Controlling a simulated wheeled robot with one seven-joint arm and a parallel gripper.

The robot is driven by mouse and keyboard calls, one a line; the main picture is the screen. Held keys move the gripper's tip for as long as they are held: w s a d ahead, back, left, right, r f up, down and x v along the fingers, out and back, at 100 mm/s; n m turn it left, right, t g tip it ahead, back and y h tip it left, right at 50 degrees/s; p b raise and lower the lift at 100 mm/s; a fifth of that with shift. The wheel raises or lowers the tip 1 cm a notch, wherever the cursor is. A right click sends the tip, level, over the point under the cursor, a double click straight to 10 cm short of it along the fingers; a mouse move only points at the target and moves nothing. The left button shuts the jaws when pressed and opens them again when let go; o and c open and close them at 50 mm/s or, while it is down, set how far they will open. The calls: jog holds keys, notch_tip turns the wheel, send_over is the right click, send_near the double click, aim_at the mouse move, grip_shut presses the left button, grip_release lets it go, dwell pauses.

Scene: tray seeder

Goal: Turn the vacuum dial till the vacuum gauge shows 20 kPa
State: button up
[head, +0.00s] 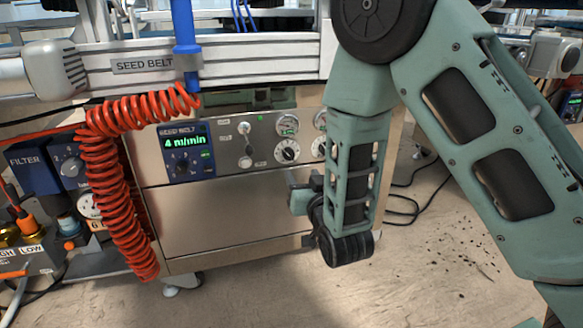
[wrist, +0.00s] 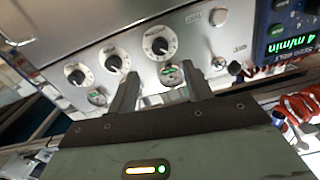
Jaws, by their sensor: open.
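The front panel carries several black-pointered dials with white skirts. The dial nearest the seed belt display shows in the head view (head: 287,151) and, larger, in the wrist view (wrist: 160,43). Its round gauge with a green part sits by it (head: 287,125), also in the wrist view (wrist: 172,75). I cannot read the labels or the gauge values, so I cannot tell for certain which is the vacuum dial. My gripper (wrist: 159,70) is open and empty, its fingers pointing at the panel, with that gauge seen between them and the dial beyond. In the head view my arm hides it.
Two more dials (wrist: 116,62) (wrist: 75,75) stand beside it. A coiled red hose (head: 120,170) hangs left. The lower panel front (head: 230,215) is bare.

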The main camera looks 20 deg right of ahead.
aim_at(290, 156)
jog(key=w+b, duration=0.3)
jog(key=w, duration=0.7)
jog(key=c, duration=1)
